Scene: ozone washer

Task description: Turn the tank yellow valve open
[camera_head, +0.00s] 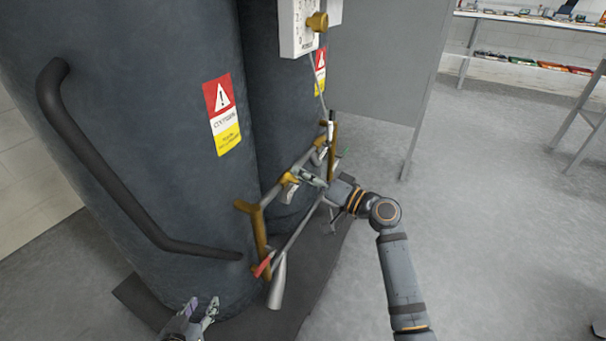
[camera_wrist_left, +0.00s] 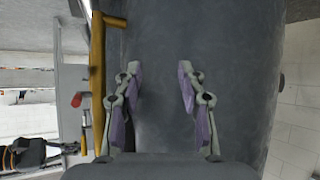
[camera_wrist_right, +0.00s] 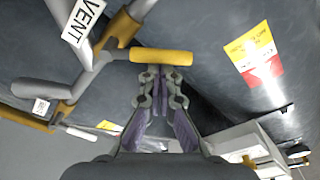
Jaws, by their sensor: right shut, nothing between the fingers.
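Yellow valve parts sit on the pipework between two dark tanks. In the right wrist view a yellow valve handle (camera_wrist_right: 163,56) lies across, right at the tips of my right gripper (camera_wrist_right: 160,74), which is shut and empty. I cannot tell whether they touch. In the head view my right gripper (camera_head: 312,179) is at the pipework, beside a yellow fitting (camera_head: 289,179). My left gripper (camera_head: 203,311) is low in front of the near tank (camera_head: 150,130). In the left wrist view the left gripper (camera_wrist_left: 159,70) is open and empty, facing the tank.
A yellow upright pipe (camera_head: 256,226) with a red handle (camera_head: 263,266) stands close to the near tank. A black bent rail (camera_head: 110,170) runs along that tank. A white box (camera_head: 298,28) with a yellow knob hangs above.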

